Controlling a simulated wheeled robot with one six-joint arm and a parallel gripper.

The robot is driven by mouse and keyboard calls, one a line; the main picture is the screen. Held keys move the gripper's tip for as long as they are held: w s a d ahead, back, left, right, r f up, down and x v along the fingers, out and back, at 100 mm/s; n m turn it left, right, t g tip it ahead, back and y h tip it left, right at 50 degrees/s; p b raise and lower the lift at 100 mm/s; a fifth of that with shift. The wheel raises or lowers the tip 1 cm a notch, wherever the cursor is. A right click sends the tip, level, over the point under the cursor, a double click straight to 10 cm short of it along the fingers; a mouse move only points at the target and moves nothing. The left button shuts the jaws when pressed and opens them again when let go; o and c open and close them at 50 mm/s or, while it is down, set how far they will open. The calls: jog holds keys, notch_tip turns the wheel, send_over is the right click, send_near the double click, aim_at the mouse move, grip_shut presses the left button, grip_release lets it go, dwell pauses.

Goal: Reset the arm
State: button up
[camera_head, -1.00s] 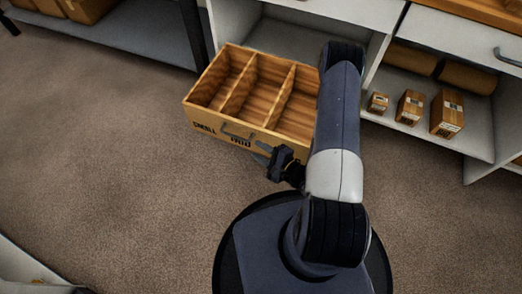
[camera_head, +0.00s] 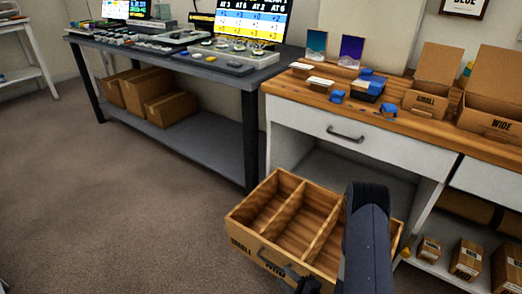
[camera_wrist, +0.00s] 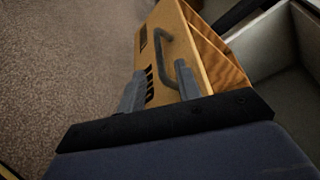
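My arm reaches up at the lower right of the head view. My gripper (camera_head: 304,286) is at the bottom edge there, partly cut off, in front of the open wooden drawer box (camera_head: 243,240). In the wrist view my gripper (camera_wrist: 159,86) has its two grey fingers apart with nothing held between them. The box's front face (camera_wrist: 164,22) and its dark handle (camera_wrist: 167,44) lie just beyond the fingertips. The right finger looks close to the handle; I cannot tell whether they touch.
A white cabinet with a wooden top (camera_head: 400,122) stands behind the box, holding cards, blue pieces and open cartons marked SMALL and WIDE. Small parcels (camera_head: 466,258) sit on its lower shelf. A dark desk (camera_head: 150,52) with screens is at the back left. Carpet (camera_head: 110,210) at left is clear.

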aim_at(276, 267)
jog(key=b+x, duration=0.1)
jog(key=x, duration=0.4)
jog(key=shift+w+a, duration=0.25)
jog(key=shift+w, duration=0.05)
jog(key=shift+w+a+f, duration=0.1)
jog(key=shift+w+a, duration=0.15)
jog(key=shift+w, duration=0.3)
jog(key=shift+d, duration=0.1)
